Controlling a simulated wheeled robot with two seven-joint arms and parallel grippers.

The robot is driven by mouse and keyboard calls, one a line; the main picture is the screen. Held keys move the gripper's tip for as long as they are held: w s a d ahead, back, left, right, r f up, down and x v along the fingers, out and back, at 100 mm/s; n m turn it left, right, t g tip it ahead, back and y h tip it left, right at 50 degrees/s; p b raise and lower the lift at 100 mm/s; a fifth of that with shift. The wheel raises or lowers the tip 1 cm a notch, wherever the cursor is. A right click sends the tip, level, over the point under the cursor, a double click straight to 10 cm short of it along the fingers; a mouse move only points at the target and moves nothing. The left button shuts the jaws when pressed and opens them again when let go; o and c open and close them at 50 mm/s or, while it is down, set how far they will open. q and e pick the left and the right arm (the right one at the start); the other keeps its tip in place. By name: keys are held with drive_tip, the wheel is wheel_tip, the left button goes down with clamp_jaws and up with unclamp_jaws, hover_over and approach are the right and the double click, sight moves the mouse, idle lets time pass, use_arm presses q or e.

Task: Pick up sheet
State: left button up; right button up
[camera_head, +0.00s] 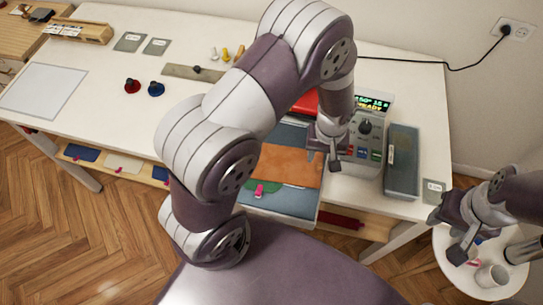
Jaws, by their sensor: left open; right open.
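An orange-brown sheet (286,165) lies flat on a blue-grey surface in the middle of the white table, partly hidden by my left arm. A large pale rectangular sheet (44,89) with a grey border lies flat at the table's left end. I cannot tell which one the task names. My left gripper (324,158) is open and points down over the right edge of the orange-brown sheet. I cannot tell whether it touches it. My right gripper (447,237) is open, off the table's right front corner, above a round white stand (449,266).
A device with a lit display (374,103) and a grey-blue box (402,160) stand just right of my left gripper. Red (132,86) and blue (156,89) knobs stand on the left. A white cup (491,275) is on the round stand. A cable runs to a wall socket.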

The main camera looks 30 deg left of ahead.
sight(319, 166)
use_arm(q)
drive_tip(key=f+p, duration=0.1)
drive_tip(key=f, duration=0.1)
drive_tip(key=w+f+p, duration=0.1)
drive_tip(key=f, duration=0.2)
drive_tip(key=shift+w+a+f, duration=0.1)
drive_tip(key=shift+w+f, duration=0.1)
drive_tip(key=shift+f, duration=0.15)
drive_tip(key=shift+s, duration=0.3)
drive_tip(key=shift+c, duration=0.7)
drive_tip(key=c, duration=0.5)
drive_tip(key=shift+w+f, duration=0.1)
drive_tip(key=shift+w, duration=0.1)
clamp_jaws()
use_arm(e)
drive_tip(key=shift+w+r, duration=0.35)
drive_tip(key=shift+r, duration=0.2)
drive_tip(key=shift+w+r, duration=0.3)
drive_tip(key=shift+r, duration=0.25)
use_arm(q)
drive_tip(key=shift+s, duration=0.1)
use_arm(e)
drive_tip(key=shift+s, duration=0.15)
